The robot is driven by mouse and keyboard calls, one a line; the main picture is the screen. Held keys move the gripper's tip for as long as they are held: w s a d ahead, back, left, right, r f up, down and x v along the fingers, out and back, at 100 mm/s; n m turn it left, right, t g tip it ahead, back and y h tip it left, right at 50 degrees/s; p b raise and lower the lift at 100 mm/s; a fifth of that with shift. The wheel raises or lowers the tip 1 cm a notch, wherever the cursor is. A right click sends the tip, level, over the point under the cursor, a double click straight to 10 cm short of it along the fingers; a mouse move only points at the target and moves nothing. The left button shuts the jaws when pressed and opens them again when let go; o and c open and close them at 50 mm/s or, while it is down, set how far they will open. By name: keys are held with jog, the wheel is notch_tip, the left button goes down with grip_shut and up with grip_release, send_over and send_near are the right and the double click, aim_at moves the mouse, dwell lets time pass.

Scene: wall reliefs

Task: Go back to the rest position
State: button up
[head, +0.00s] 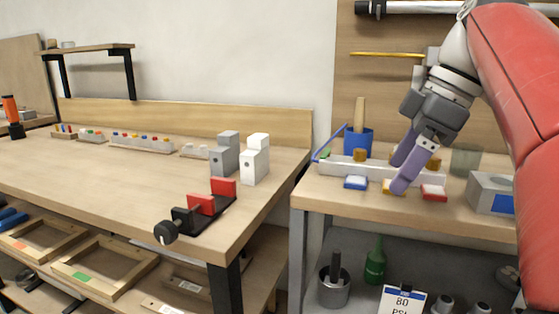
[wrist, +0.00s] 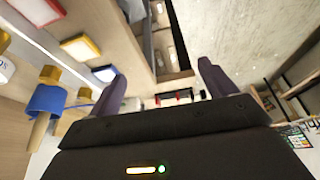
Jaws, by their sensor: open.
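My gripper (head: 400,172) hangs over the front part of the right-hand bench in the head view. Its two purple fingers are apart, with nothing seen between them. In the wrist view the fingers (wrist: 160,78) also stand wide apart, with open space between. A blue-edged block (head: 356,182), a yellow block (head: 387,187) and a red block (head: 434,193) lie on the bench near the fingertips. The near finger partly covers the yellow block. I cannot tell whether it touches that block. The yellow block also shows in the wrist view (wrist: 80,47).
A pale rack (head: 345,167) and a blue cup (head: 358,141) stand behind the blocks. A grey box (head: 491,194) sits to their right. The left workbench (head: 110,172) carries grey and white blocks and a black-and-red vise (head: 203,208). A gap separates the benches.

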jog(key=s+f+m+t+h, duration=0.1)
jog(key=s+f+m, duration=0.3)
jog(key=f, duration=0.5)
jog(key=s+a+f+m+t+h, duration=0.1)
jog(key=s+f+m, duration=0.2)
jog(key=f, duration=0.6)
jog(key=s+a+f+m+t+h, duration=0.1)
jog(key=s+f+m, duration=0.3)
jog(key=f, duration=0.6)
jog(key=m+h, duration=0.1)
jog(key=m, duration=0.1)
jog(key=shift+s+a+m+t, duration=0.25)
jog(key=shift+s+m+t, duration=0.05)
jog(key=shift+t, duration=0.1)
